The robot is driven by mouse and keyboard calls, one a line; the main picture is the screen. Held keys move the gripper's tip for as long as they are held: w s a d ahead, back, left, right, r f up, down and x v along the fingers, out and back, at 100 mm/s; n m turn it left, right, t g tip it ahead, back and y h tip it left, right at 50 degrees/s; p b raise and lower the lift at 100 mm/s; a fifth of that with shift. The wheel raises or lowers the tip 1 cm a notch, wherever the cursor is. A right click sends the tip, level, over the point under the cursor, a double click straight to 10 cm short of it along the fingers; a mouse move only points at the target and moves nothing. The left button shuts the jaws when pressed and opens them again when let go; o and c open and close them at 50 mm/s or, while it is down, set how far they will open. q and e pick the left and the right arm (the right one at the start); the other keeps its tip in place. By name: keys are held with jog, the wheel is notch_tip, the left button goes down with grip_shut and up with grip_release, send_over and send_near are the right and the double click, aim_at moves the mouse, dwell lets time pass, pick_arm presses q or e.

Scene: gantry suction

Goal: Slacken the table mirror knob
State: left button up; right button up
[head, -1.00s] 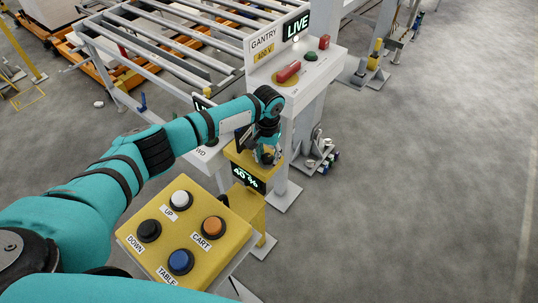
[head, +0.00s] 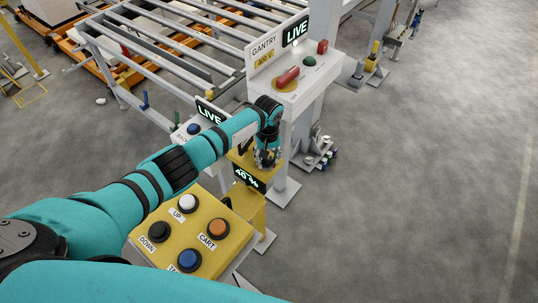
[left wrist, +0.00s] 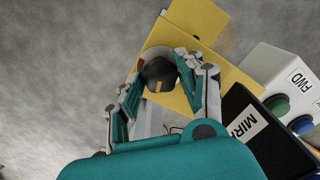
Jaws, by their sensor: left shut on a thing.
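The knob (left wrist: 159,73) is dark and round with a yellow mark, on top of a yellow post box (left wrist: 222,72) in the left wrist view. My left gripper (left wrist: 163,76) is shut on it, one finger on each side. In the head view my left gripper (head: 267,157) is over the same yellow post and mostly covers the knob. A display (head: 249,179) on the post's front reads 40 %. A black panel (left wrist: 255,125) beside the post carries a label starting "MIR", partly cut off. My right gripper is out of view.
A yellow button box (head: 210,246) with white, black, orange and blue buttons stands in front of the post. A gantry console (head: 300,88) with a red handle (head: 287,76) and a lit LIVE sign stands behind. Roller rails lie at back left; the floor at right is clear.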

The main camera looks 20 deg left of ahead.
pick_arm(q)
jog(key=shift+s+d+f, duration=0.15)
jog(key=shift+s+d, duration=0.05)
jog(key=shift+d, duration=0.35)
jog(key=o, duration=1.1)
jog(key=shift+d, duration=0.15)
jog(key=shift+o, duration=0.2)
jog(key=shift+w, duration=0.15)
jog(key=shift+a, duration=0.2)
notch_tip(320, 180, up, 12)
jog(key=d, duration=0.1)
